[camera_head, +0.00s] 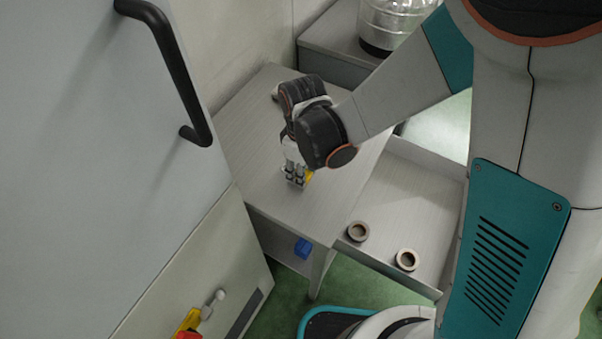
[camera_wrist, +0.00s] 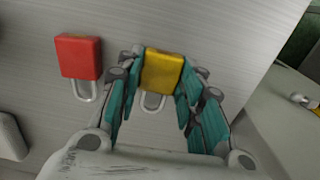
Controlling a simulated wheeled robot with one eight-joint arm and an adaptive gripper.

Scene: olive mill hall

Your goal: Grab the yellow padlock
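The yellow padlock (camera_wrist: 162,73) lies between my gripper's fingertips in the wrist view, its shackle pointing toward the palm. In the head view only a small yellow part (camera_head: 309,175) shows beside the fingers. My gripper (camera_wrist: 165,70) points down at the grey table, with teal-padded fingers on both sides of the padlock, close to its edges. I cannot tell whether they press on it. A red padlock (camera_wrist: 79,57) with a metal shackle lies on the table to the left of it, apart from the fingers. My gripper (camera_head: 295,182) and arm hide that part of the table in the head view.
The grey table (camera_head: 255,140) has clear space left of my gripper. A blue block (camera_head: 303,248) sits below the tabletop. A cabinet with a black handle (camera_head: 172,75) stands at left; a metal vessel (camera_head: 392,22) stands behind.

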